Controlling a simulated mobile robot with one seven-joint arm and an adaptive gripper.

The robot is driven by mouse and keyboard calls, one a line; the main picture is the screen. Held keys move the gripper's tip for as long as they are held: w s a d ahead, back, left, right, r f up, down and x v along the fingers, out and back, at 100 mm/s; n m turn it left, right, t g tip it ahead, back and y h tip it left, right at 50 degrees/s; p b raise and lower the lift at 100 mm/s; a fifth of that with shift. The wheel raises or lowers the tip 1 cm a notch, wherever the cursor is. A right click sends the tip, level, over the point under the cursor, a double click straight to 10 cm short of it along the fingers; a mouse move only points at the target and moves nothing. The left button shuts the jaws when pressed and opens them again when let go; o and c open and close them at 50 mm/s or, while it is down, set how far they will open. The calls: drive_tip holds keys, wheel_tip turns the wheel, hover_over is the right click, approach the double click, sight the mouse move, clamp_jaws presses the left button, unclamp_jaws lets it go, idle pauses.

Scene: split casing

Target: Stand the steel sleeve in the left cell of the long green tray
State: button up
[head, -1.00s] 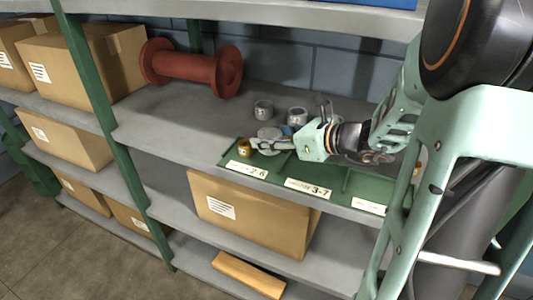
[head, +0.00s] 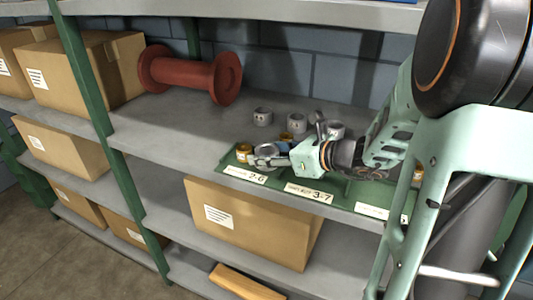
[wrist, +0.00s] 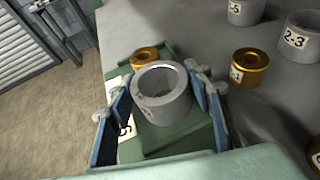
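The steel sleeve (wrist: 177,111) is a grey ring-shaped part between my gripper's blue-padded fingers. My gripper (wrist: 163,92) appears shut on it, with a pad close against each side. In the head view the sleeve (head: 265,150) is at the left end of the long green tray (head: 340,190), above the 2-6 label. My gripper (head: 268,160) reaches in from the right. The sleeve looks roughly upright, its open end toward the wrist camera. I cannot tell whether its base touches the tray floor. A brass part (head: 243,151) stands in the tray beside it.
Behind the tray stand grey sleeves (head: 262,117) and a brass part (head: 286,136); the wrist view shows a grey sleeve marked 2-3 (wrist: 300,38) and a brass part (wrist: 249,66). A red spool (head: 190,73) lies at the back left. Shelf left of the tray is bare.

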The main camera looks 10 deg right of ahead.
drive_tip(key=shift+o, duration=1.4)
drive_tip(key=shift+r, duration=0.1)
drive_tip(key=shift+s+d+r, duration=0.15)
drive_tip(key=shift+r, duration=0.05)
drive_tip(key=p+v, duration=0.1)
drive_tip(key=v, duration=1)
drive_tip(key=shift+s+d+r+p, duration=0.15)
drive_tip(key=shift+s+p, duration=0.1)
drive_tip(key=shift+p, duration=0.15)
